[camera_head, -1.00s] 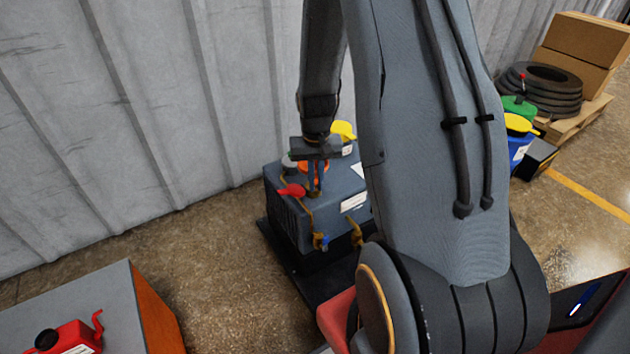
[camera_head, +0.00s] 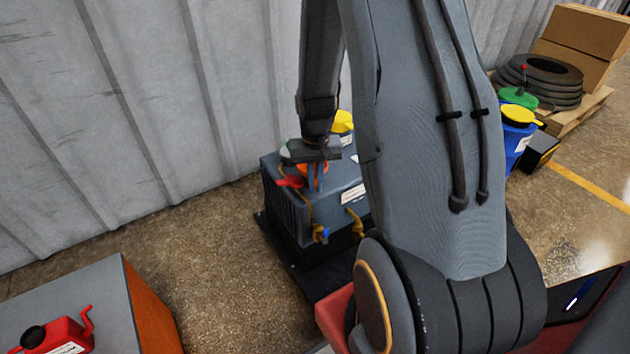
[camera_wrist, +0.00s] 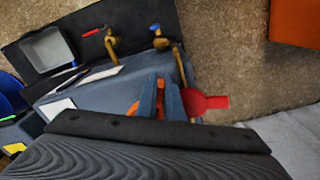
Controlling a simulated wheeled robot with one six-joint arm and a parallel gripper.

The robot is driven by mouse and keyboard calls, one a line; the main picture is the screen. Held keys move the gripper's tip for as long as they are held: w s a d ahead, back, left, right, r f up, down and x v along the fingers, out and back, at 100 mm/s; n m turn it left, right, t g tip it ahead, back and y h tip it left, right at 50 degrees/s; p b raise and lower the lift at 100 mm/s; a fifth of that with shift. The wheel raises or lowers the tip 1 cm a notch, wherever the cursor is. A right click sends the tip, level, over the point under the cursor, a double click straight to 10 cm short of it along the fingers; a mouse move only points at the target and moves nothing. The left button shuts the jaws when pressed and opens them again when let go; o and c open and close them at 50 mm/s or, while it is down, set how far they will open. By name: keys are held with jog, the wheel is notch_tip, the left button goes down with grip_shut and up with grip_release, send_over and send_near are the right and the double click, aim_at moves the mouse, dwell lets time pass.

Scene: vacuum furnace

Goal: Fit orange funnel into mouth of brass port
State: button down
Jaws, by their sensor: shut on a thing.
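My gripper (camera_head: 313,186) is shut on the orange funnel (camera_head: 323,169), low over the top of a dark blue-grey machine box (camera_head: 286,212). Its two blue-grey fingers also show in the wrist view (camera_wrist: 168,103), with a sliver of the orange funnel (camera_wrist: 133,109) beside them. The fingers and palm cover most of the funnel. The mouth of the brass port is hidden behind the gripper, so I cannot tell whether the funnel touches it or sits in it. A red rounded piece (camera_wrist: 206,102) is just beside the fingers.
Brass valves with a blue handle (camera_wrist: 160,42) and a red handle (camera_wrist: 97,31) stand on the box's side. A yellow-topped container (camera_head: 342,122) is behind the gripper. A grey tray (camera_wrist: 47,50) lies on the black base. A red can (camera_head: 58,335) sits at lower left.

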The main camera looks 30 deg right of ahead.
jog(key=shift+f, duration=0.25)
dwell(0.7)
jog(key=c, duration=1.8)
grip_release()
jog(key=shift+s+r+p, duration=0.1)
jog(key=shift+r+p, duration=0.85)
jog(key=shift+r, duration=2.95)
jog(key=shift+a+r, duration=0.1)
